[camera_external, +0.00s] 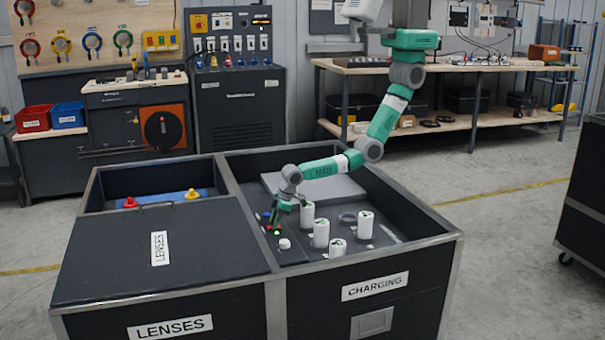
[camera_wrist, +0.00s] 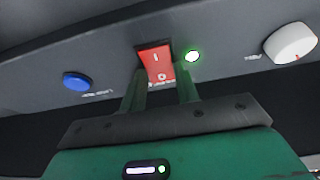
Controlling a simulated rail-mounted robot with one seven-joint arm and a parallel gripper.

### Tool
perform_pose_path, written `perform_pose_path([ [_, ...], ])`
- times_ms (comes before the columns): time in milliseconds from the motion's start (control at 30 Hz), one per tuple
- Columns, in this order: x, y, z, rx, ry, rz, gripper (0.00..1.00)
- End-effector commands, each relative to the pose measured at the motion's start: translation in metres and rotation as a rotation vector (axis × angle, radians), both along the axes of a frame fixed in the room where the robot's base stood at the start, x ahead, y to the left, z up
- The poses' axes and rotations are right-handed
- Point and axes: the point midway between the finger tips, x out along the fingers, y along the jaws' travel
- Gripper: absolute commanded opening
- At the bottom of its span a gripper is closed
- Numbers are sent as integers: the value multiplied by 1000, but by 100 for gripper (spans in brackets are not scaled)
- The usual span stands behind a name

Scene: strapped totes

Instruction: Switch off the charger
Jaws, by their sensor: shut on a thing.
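The charger's panel (camera_wrist: 112,52) fills the upper part of the wrist view. On it is a red rocker switch (camera_wrist: 156,58) marked I and O, with a lit green lamp (camera_wrist: 192,56) to its right. My gripper (camera_wrist: 160,85) is at the lower part of the switch, its two green fingers close to either side of it. In the external view my gripper (camera_external: 277,225) reaches down to the panel at the left of the charging tote (camera_external: 400,247). Whether the rocker is pressed to I or O is hard to tell.
A blue button (camera_wrist: 76,81) is left of the switch and a white knob (camera_wrist: 290,44) is right of it. Several white cylinders, one of them a near cylinder (camera_external: 321,233), stand right of my gripper. The lenses tote (camera_external: 110,255) adjoins on the left.

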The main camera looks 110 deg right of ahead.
Motion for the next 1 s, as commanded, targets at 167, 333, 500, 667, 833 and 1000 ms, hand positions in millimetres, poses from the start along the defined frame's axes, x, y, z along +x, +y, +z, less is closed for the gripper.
perform_pose_path([
  [167, 6, -1, -1, 9, 133, -1, 8],
  [333, 8, -1, -3, 16, 231, 0, 8],
  [500, 7, -1, -1, 17, 252, 0, 8],
  [667, 7, -1, -1, 17, 252, 0, 8],
  [833, 7, -1, -1, 17, 251, 0, 53],
  [1000, 7, -1, 0, 17, 250, 0, 53],
])
